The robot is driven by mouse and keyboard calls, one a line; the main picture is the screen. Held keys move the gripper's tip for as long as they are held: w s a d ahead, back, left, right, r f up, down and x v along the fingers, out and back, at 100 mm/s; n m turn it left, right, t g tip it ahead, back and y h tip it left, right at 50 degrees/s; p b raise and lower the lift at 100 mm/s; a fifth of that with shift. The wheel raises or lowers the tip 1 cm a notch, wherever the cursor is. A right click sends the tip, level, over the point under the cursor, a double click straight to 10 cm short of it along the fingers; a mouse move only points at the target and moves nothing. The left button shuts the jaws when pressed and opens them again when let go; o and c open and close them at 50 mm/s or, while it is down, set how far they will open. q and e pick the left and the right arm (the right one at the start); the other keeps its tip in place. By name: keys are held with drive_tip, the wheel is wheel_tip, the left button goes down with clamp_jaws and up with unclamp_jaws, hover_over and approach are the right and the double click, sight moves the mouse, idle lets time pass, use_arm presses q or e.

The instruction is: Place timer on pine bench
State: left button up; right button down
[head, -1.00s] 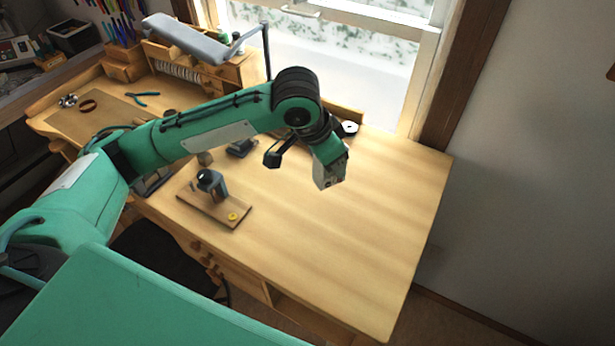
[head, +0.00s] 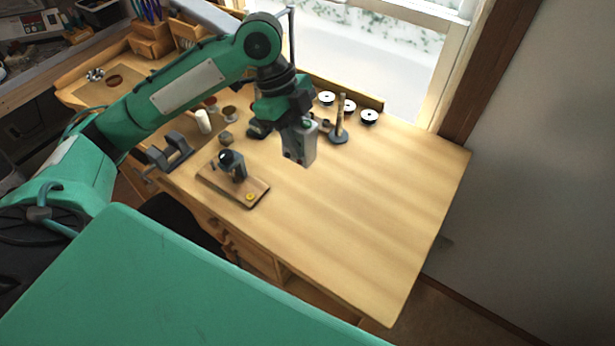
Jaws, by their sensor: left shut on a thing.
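The pine bench (head: 375,215) fills the middle of the head view, and its right half is bare wood. My left gripper (head: 300,157) hangs over the bench, pointing down, left of the bare area and just in front of a wooden peg stand. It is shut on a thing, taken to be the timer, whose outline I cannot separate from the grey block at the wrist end. The fingertips are not clear, nor whether anything touches the bench top. No timer shows lying on the bench. My right gripper is out of view.
Black-and-white spools (head: 369,116) and a peg stand (head: 339,130) stand near the back edge. A wooden board (head: 222,184) with a small clamp and yellow disc lies front left. A grey vice (head: 170,152) sits at the left front edge. The bench's right side is free.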

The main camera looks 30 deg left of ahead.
use_arm(q)
wheel_tip(320, 180, down, 15)
drive_tip(key=p, duration=0.2)
drive_tip(key=shift+p, duration=0.3)
drive_tip(key=shift+f, duration=0.15)
drive_tip(key=shift+f, duration=0.1)
drive_tip(key=o, duration=1)
drive_tip(key=shift+o, duration=0.2)
drive_tip(key=b+v, duration=0.3)
drive_tip(key=v, duration=0.9)
drive_tip(key=shift+d, duration=0.1)
